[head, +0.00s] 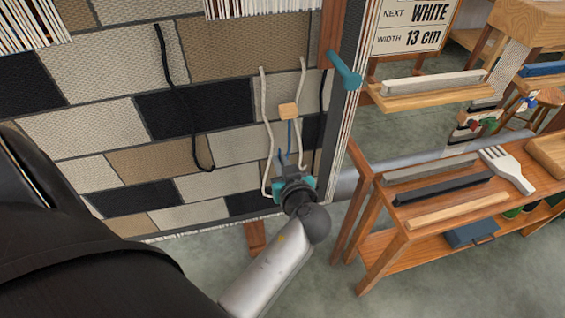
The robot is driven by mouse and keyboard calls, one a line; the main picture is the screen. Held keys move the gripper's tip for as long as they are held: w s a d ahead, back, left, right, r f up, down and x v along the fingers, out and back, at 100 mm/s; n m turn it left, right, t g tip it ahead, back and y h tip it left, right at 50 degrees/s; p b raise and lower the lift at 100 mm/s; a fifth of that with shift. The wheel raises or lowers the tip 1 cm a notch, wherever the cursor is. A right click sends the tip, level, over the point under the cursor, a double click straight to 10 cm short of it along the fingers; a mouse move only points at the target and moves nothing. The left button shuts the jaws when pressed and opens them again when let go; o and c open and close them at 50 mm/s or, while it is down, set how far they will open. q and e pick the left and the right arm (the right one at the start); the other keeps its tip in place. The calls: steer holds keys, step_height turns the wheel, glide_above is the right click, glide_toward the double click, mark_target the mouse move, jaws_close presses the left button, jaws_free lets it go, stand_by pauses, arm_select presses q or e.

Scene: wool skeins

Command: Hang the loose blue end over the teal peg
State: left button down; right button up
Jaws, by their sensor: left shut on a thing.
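The teal peg (344,71) sticks out from the loom's right wooden post. The blue strand (290,134) hangs below a small wooden block (288,110) in front of the woven cloth. Its lower part reaches down to my left gripper (292,172), which is shut on it near the cloth's lower right corner. The gripper is well below the peg and a little left of it. Its wrist hides the fingertips and the strand's tip. Teal patches show on both sides of the wrist. My right gripper is not in view.
White cords (266,130) hang beside the blue strand, and a black cord (172,90) hangs further left on the cloth. To the right, a wooden bench (388,214) holds several bars and a white fork-like comb (507,170). A sign (414,25) reads "NEXT WHITE, WIDTH 13 cm".

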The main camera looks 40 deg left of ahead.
arm_select(q)
step_height(320, 180, up, 9)
steer(key=s+p, duration=0.1)
steer(key=p, duration=0.6)
steer(key=shift+a, duration=0.25)
